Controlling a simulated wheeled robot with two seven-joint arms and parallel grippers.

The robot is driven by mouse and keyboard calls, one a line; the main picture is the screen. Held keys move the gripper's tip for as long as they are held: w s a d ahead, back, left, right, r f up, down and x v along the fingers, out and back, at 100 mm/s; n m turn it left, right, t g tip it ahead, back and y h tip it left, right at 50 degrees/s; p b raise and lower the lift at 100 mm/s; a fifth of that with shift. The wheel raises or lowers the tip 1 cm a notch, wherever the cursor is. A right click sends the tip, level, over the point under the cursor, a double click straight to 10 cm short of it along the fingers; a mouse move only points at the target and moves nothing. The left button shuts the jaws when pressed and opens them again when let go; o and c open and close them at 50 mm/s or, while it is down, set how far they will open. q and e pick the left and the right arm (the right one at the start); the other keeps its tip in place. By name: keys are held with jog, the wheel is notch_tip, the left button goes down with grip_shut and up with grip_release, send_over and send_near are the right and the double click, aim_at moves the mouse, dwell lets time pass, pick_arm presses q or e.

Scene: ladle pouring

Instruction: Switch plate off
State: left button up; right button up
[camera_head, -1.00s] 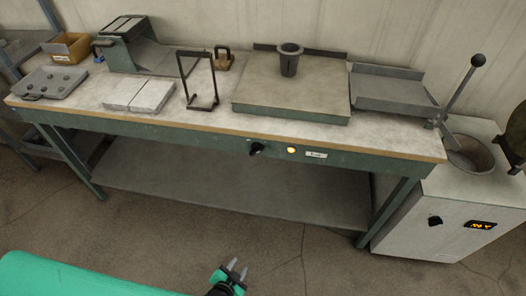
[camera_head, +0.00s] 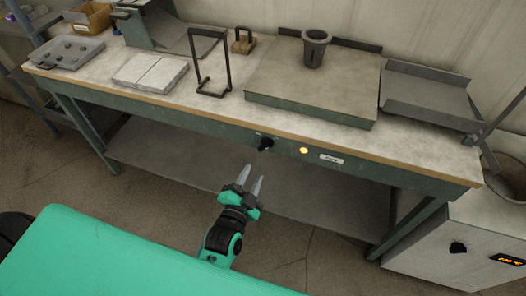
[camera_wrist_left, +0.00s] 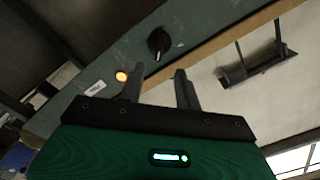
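The hot plate (camera_head: 300,88) is a flat grey-green slab on the workbench, with a dark grey crucible (camera_head: 315,50) standing on it. A black knob (camera_head: 265,144) sits on the bench's front apron, left of a glowing yellow-orange lamp (camera_head: 303,150) and a white label (camera_head: 331,159). My left gripper (camera_head: 250,180) is open and empty, below and a little left of the knob and apart from it. In the left wrist view the knob (camera_wrist_left: 158,41) and lit lamp (camera_wrist_left: 121,77) show beyond the open fingers (camera_wrist_left: 158,85). My right gripper is out of view.
The workbench (camera_head: 215,110) carries a black wire stand (camera_head: 212,65), pale blocks (camera_head: 150,73) and a tray with holes (camera_head: 67,52). A grey furnace box (camera_head: 440,245) with its own knob stands at the right. The space before the bench apron is clear.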

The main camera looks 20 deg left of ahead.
aim_at(264, 149)
pick_arm(q)
jog(key=w, duration=0.9)
jog(key=shift+w+d, duration=0.15)
jog(key=shift+w, duration=0.05)
grip_shut()
